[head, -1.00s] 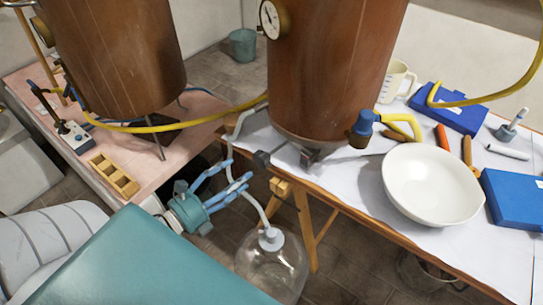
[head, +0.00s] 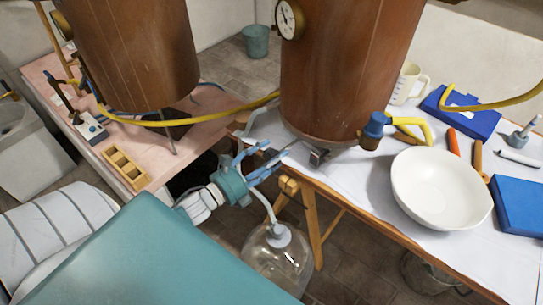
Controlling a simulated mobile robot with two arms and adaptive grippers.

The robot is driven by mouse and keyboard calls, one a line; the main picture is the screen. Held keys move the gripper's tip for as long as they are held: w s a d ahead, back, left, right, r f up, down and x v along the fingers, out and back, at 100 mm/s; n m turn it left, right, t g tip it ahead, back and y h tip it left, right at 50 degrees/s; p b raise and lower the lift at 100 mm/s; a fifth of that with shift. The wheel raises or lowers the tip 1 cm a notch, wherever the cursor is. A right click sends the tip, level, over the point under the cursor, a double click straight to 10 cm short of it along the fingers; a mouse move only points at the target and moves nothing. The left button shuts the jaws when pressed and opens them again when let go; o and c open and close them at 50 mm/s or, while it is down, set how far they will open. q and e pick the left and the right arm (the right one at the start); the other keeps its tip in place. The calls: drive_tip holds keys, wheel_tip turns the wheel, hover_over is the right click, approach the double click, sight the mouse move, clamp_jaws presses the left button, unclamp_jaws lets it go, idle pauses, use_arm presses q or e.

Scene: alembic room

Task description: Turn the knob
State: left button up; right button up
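The copper vessel (head: 335,75) stands on the white-covered table at the centre. A small grey fitting (head: 318,155) shows low on its front, and a blue knob-like valve (head: 374,127) sticks out from its lower right side. My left gripper (head: 275,151) is in front of the table's left corner, just left of the vessel's base. Its blue fingers are spread apart, with their tips close to the grey fitting. The fingers partly cover that area, so I cannot tell whether they touch anything. My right gripper is out of view.
A white bowl (head: 440,188), blue boxes (head: 460,112) and a measuring jug (head: 408,83) stand on the table. A glass bottle (head: 277,262) with a tube stands below the gripper. A second copper vessel (head: 130,50) and yellow hose (head: 190,119) are at left.

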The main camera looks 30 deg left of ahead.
use_arm(q)
drive_tip(key=c, duration=0.8)
drive_tip(key=shift+o, duration=0.2)
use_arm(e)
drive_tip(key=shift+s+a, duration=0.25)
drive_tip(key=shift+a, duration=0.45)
use_arm(q)
drive_tip(key=shift+r+n, duration=0.1)
drive_tip(key=shift+n, duration=0.2)
drive_tip(key=shift+c, duration=0.2)
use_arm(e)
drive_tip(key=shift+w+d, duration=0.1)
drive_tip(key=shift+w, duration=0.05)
use_arm(q)
drive_tip(key=shift+w, duration=0.1)
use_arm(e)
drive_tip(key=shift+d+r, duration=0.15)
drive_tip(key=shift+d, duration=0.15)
use_arm(q)
drive_tip(key=shift+a+r+n, duration=0.1)
drive_tip(key=shift+n, duration=0.3)
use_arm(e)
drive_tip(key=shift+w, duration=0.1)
